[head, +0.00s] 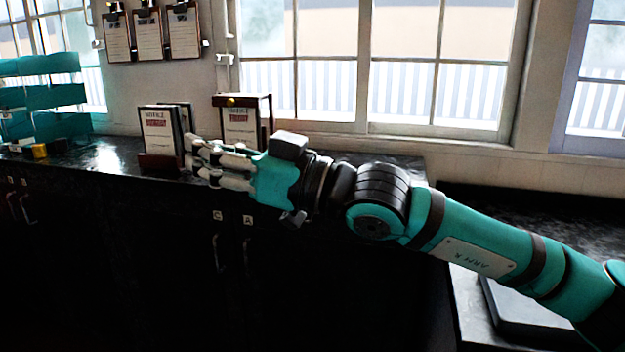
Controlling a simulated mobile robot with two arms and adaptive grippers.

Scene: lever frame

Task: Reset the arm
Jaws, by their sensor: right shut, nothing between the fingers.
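My right arm (480,240) comes in from the right edge and reaches left across the dark counter. My right gripper (194,160) points left, with pale fingers on a teal palm, and is shut with nothing held. Its fingertips appear beside the left framed card stand (158,135); I cannot tell whether they touch it. The other framed stand (238,125) stands behind the gripper, and its lower part is partly hidden. My left gripper does not show. No lever frame can be made out.
The dark counter (110,160) runs along the windows, with dark cabinets below. A teal tiered rack (40,98) and a small yellow block (40,151) are at the left. Clipboards (150,35) hang on the wall. A dark flat box (530,315) lies at the lower right.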

